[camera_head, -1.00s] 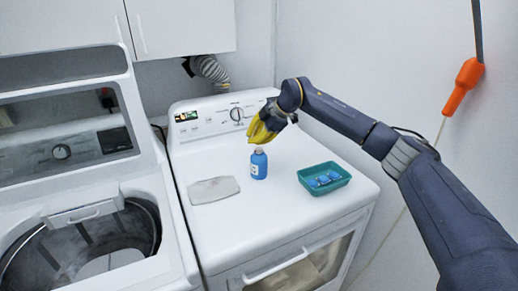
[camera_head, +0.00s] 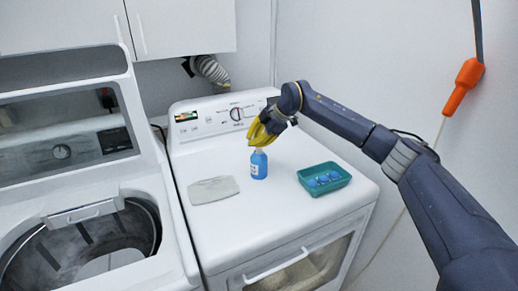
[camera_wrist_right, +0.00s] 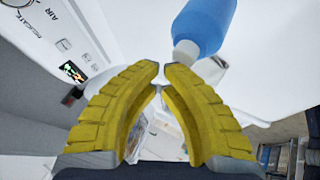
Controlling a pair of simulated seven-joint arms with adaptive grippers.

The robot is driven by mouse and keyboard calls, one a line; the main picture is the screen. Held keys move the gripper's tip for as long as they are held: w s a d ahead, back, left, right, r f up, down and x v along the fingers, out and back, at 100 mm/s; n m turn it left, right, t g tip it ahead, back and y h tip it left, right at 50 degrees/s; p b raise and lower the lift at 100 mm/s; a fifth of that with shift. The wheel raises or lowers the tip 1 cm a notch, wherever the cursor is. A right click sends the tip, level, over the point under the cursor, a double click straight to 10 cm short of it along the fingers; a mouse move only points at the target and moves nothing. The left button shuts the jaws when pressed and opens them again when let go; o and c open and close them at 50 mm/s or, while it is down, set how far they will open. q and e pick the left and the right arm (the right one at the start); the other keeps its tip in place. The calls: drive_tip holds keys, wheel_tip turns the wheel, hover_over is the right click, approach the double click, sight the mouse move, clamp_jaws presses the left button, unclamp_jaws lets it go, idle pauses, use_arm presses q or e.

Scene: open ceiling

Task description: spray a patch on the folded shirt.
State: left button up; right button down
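A blue spray bottle (camera_head: 259,165) stands upright on the white dryer top. The folded shirt (camera_head: 213,189), a flat light grey piece, lies to its left. My right gripper (camera_head: 256,140), with yellow fingers, is at the bottle's top and hides part of it. In the right wrist view the yellow fingertips (camera_wrist_right: 163,67) are close together with a narrow gap. The bottle's blue body (camera_wrist_right: 205,22) and pale neck (camera_wrist_right: 187,50) show just beyond the right finger. My left gripper is not in view.
A teal tray (camera_head: 345,176) with several blue items stands right of the bottle on the dryer (camera_head: 250,220). The control panel (camera_head: 215,117) is behind. An open washer (camera_head: 110,190) is at the left. The dryer top's front is clear.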

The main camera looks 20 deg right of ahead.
drive_tip(key=shift+f, duration=0.25)
drive_tip(key=shift+r, duration=0.2)
idle(0.4)
drive_tip(key=shift+r, duration=0.7)
drive_tip(key=shift+r, duration=2.95)
